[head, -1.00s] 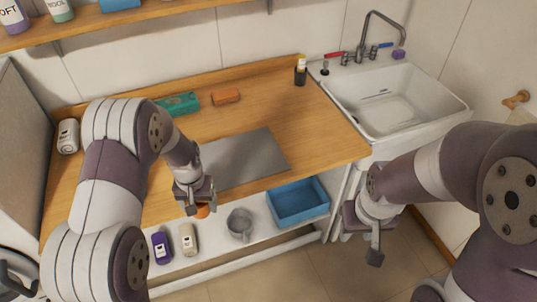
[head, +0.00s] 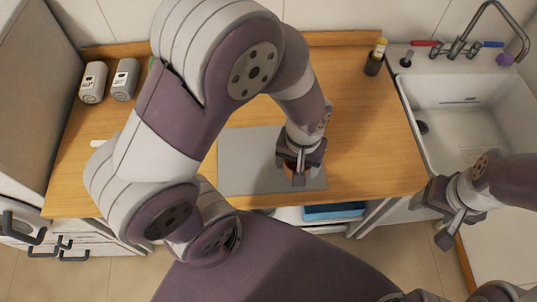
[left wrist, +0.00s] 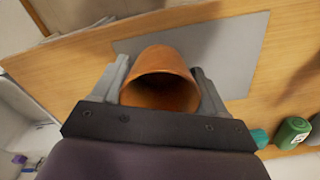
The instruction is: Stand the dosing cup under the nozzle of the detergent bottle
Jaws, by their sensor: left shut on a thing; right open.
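My left gripper (head: 298,172) is shut on an orange cup (left wrist: 160,78), which I take for the dosing cup. In the left wrist view its round open mouth faces the camera, with a finger on each side. In the head view the gripper hides nearly all of the cup, over the right part of a grey mat (head: 240,165). I cannot tell whether it touches the mat. Two grey labelled bottles (head: 93,82) (head: 124,79) are on the counter at the far left; no nozzle is discernible on either. My right gripper (head: 433,217) is open and empty near the sink's front.
A dark bottle with a yellow cap (head: 376,57) stands at the counter's back right. The sink (head: 460,125) is right of the counter (head: 375,130). A blue bin (head: 335,211) sits below the front edge. A green bottle (left wrist: 292,133) shows in the left wrist view.

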